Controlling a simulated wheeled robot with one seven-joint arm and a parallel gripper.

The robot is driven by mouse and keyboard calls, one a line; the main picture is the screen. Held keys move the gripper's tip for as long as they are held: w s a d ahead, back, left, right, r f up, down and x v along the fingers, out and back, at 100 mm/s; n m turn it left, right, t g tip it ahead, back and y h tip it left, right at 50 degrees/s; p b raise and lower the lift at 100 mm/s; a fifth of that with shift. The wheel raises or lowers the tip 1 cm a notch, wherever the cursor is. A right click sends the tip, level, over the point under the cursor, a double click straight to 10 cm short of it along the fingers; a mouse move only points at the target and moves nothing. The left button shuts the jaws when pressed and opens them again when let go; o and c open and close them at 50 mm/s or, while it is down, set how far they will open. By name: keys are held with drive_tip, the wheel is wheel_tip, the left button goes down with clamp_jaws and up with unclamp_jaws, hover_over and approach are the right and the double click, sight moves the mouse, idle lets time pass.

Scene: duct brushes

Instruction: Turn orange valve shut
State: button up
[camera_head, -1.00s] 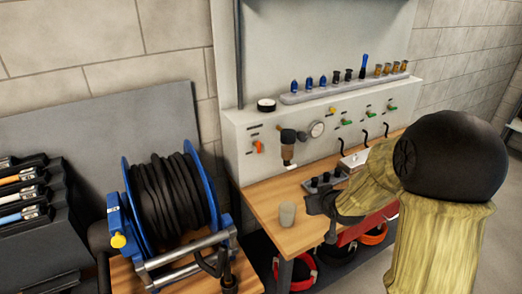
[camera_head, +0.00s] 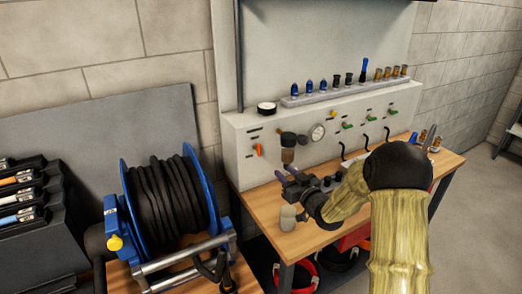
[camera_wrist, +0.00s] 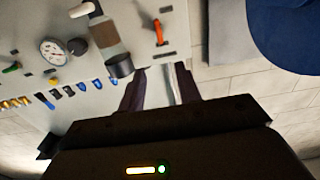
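The orange valve (camera_head: 259,150) is a small handle standing roughly upright on the left front of the grey wall panel. It also shows in the wrist view (camera_wrist: 158,32), near the top, beyond the fingertips. My gripper (camera_head: 284,174) is above the workbench, in front of the panel and to the lower right of the valve in the head view. In the wrist view its two dark fingers (camera_wrist: 160,80) stand apart with nothing held between them. The gripper is clear of the valve.
A filter cylinder (camera_head: 288,152) and a round gauge (camera_head: 317,133) are on the panel right of the valve. Green valves (camera_head: 348,125) continue along it. A pale cup (camera_head: 288,218) stands on the bench (camera_head: 262,205) close to my gripper. A blue hose reel (camera_head: 172,205) is at left.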

sight(260, 148)
drive_tip(key=p+x, duration=0.4)
drive_tip(key=x, duration=1.3)
drive_tip(key=shift+a, duration=0.1)
clamp_jaws()
